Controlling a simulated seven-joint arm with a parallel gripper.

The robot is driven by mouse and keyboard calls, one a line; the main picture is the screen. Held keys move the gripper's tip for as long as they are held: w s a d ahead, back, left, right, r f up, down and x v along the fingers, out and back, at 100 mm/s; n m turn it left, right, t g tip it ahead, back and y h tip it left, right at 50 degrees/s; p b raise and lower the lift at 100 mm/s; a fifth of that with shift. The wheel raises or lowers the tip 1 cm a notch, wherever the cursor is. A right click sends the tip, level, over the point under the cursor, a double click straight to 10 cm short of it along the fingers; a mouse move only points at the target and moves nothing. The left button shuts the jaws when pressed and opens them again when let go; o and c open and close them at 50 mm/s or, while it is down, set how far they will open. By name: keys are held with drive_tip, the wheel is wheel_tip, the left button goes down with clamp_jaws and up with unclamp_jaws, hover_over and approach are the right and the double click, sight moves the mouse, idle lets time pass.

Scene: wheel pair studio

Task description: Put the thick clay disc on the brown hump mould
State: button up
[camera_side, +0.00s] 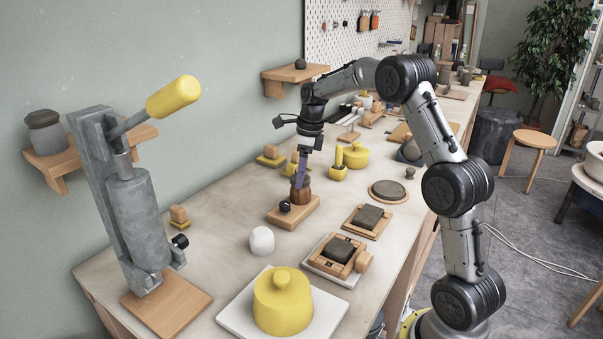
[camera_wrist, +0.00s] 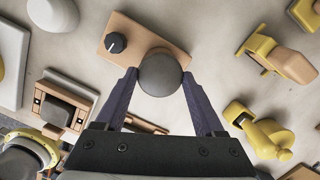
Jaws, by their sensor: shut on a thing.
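My gripper (camera_side: 299,183) points down over a small wooden board (camera_side: 308,212). In the wrist view its two fingers (camera_wrist: 160,77) are closed against the sides of a dark grey round-topped piece (camera_wrist: 160,72). A brown rounded body (camera_side: 301,196) shows below the fingers on the board in the side view; whether it is joined to the grey piece I cannot tell. A black knob (camera_side: 285,206) sits on the same board, and it also shows in the wrist view (camera_wrist: 116,42). I cannot tell for sure which piece is the clay disc or hump mould.
Dark square slabs lie on wooden frames (camera_side: 367,217) (camera_side: 338,254) to the right. A white dome (camera_side: 262,240) and a large yellow lidded pot (camera_side: 283,304) stand nearer. A grey press (camera_side: 136,215) stands at the left. Yellow pieces (camera_side: 356,156) stand behind. Bare bench lies between.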

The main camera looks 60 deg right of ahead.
sight(308, 178)
drive_tip(key=o, duration=1.4)
drive_tip(key=shift+f, duration=0.15)
wheel_tip(308, 178, up, 12)
drive_tip(key=s, duration=0.2)
drive_tip(key=s+a+r+n, duration=0.4)
drive_tip(key=s+a+n, duration=0.1)
drive_tip(key=a+n, duration=0.25)
drive_tip(key=s+a+f+n+t, duration=0.2)
drive_tip(key=s+a+n, duration=0.5)
drive_tip(key=s+n, duration=0.4)
drive_tip(key=s+a+f+n+t, duration=0.2)
drive_tip(key=s+a+f+n, duration=0.3)
drive_tip(key=s+n, duration=0.6)
drive_tip(key=shift+s+a+f+n+h, duration=0.2)
drive_tip(key=shift+a+n+h, duration=0.2)
drive_tip(key=shift+a+n, duration=0.5)
drive_tip(key=shift+a, duration=0.15)
